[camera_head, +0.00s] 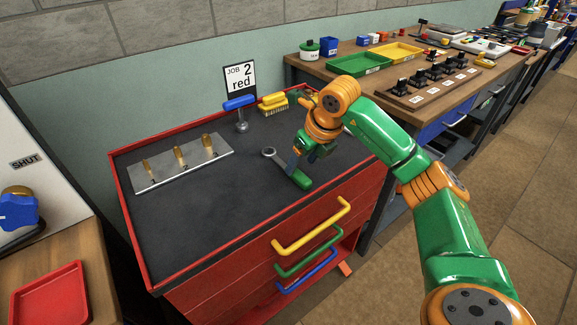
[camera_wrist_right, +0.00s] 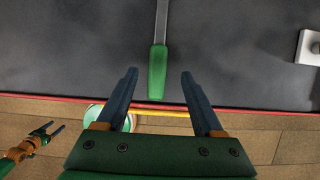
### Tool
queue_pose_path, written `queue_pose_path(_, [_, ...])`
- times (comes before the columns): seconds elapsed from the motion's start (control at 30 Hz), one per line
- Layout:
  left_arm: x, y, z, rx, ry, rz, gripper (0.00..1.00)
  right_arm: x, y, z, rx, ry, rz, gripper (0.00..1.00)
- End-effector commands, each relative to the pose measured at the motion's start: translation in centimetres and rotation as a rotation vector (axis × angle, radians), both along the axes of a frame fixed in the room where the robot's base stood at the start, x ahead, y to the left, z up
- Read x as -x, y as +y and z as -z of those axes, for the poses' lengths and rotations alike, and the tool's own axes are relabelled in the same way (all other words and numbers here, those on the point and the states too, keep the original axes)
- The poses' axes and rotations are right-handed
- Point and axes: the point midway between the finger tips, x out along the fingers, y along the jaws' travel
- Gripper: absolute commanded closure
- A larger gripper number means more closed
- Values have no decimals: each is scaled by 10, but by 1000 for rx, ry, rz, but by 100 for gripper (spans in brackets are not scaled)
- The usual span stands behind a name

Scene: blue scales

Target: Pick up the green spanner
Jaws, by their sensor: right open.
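The green spanner (camera_head: 300,181) lies flat on the dark top of the red cabinet in the head view. Its green handle is toward the front edge and its grey ring end is farther back. My right gripper (camera_head: 303,160) is just above it, partly covering its shaft. In the right wrist view the green spanner's handle (camera_wrist_right: 157,75) shows ahead of and between the blue-grey fingers of the right gripper (camera_wrist_right: 159,74), which are apart and empty. A small orange and green arm with blue fingers, likely my left gripper (camera_wrist_right: 45,132), shows at the lower left there.
The cabinet has a red rim (camera_head: 125,205).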

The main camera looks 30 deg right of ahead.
Motion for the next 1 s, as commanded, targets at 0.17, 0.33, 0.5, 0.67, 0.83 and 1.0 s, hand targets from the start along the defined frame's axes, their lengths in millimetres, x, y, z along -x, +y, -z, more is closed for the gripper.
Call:
queue_pose_path(0.17, [4, 0, -9, -1, 9, 0, 32, -15, 4, 28, -4, 4, -3, 31])
queue_pose_path(0.33, [3, 0, -8, 0, 6, 0, 32, -18, 4, 35, -2, -1, -3, 31])
queue_pose_path(0.5, [2, 0, -8, -1, 4, 0, 32, -18, 4, 35, -2, -1, -3, 50])
queue_pose_path(0.67, [1, 0, -8, -1, 3, -1, 32, -18, 5, 35, -3, -1, -3, 93])
queue_pose_path(0.83, [1, 0, -8, 0, 1, -1, 32, -18, 5, 35, -3, -2, -3, 100])
queue_pose_path(1.0, [0, 0, -8, 0, 1, -1, 32, -18, 5, 35, -4, -2, -4, 100])
